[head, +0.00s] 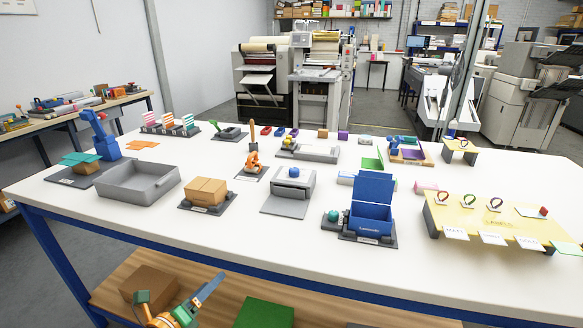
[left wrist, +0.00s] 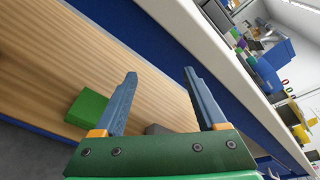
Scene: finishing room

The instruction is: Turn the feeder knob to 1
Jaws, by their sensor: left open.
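A grey feeder-like machine (head: 290,190) stands in the middle of the white table in the head view. A small round blue knob (head: 293,172) sits on it. Its markings are too small to read, so I cannot tell its setting. My left gripper (head: 214,284) is at the bottom of the head view, low in front of the table's front edge and well apart from the knob. In the left wrist view my left gripper (left wrist: 160,75) has its two blue fingers wide apart with nothing between them. My right gripper is in neither view.
A blue open-lidded box (head: 370,218) and a teal ball (head: 333,215) stand right of the machine. A cardboard box (head: 207,191) and grey tray (head: 138,185) are left. The table's blue front rail (head: 180,249) and lower wooden shelf, with a green block (left wrist: 87,109), are near my gripper.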

